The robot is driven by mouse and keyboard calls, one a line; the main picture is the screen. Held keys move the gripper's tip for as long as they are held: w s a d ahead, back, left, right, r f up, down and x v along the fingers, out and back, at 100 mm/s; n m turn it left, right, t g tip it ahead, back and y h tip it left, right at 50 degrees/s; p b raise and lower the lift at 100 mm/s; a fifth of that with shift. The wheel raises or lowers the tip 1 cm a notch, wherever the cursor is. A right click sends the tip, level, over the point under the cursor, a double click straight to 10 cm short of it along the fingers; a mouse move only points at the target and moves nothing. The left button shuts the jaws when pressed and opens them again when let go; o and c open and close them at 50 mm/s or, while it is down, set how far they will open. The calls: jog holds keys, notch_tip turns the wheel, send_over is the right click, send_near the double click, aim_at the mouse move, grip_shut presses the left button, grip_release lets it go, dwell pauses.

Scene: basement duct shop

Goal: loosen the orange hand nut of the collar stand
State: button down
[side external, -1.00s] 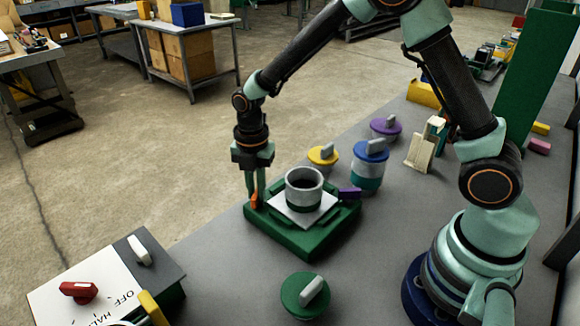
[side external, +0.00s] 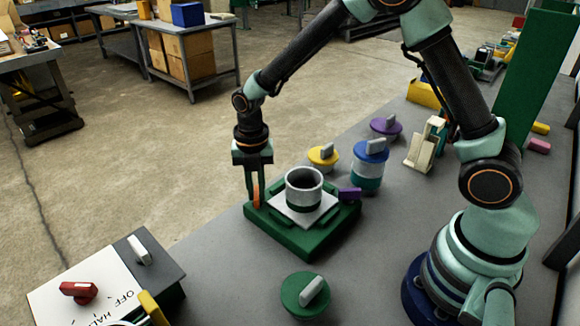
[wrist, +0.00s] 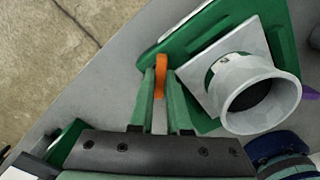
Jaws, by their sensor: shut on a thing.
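The collar stand is a green base (side external: 291,236) with a pale square plate (side external: 286,208) and a pale, open-topped round collar (side external: 304,181) on it. The orange hand nut (side external: 256,191) is at the stand's left corner. My gripper (side external: 252,196) points down over that corner and is shut on the nut. In the wrist view the orange nut (wrist: 161,74) shows between my two green fingertips, and the collar (wrist: 246,94) is to their right. The fingers partly hide the nut.
A purple piece (side external: 349,194) sits at the stand's right side. A yellow-lidded pot (side external: 322,156) and a blue-lidded canister (side external: 367,172) stand behind it. A green knobbed lid (side external: 305,296) lies in front. A switch panel (side external: 105,280) is at front left.

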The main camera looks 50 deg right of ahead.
aim_at(257, 193)
jog(key=c, duration=0.9)
grip_release()
jog(key=shift+r, duration=0.1)
notch_tip(257, 193, up, 12)
jog(key=s+d+r+m+t, duration=0.2)
jog(key=s+m, duration=0.2)
jog(key=m, duration=0.5)
jog(key=s+d+r+m+t, duration=0.1)
jog(key=s+d+r+m, duration=0.1)
jog(key=s+m, duration=0.3)
jog(key=s+d+r+m+t, duration=0.2)
jog(key=s+d+r+m, duration=0.1)
jog(key=m, duration=1)
jog(key=shift+s+d+r+t, duration=0.1)
jog(key=shift+s+d+t, duration=0.2)
jog(key=shift+s+d, duration=0.55)
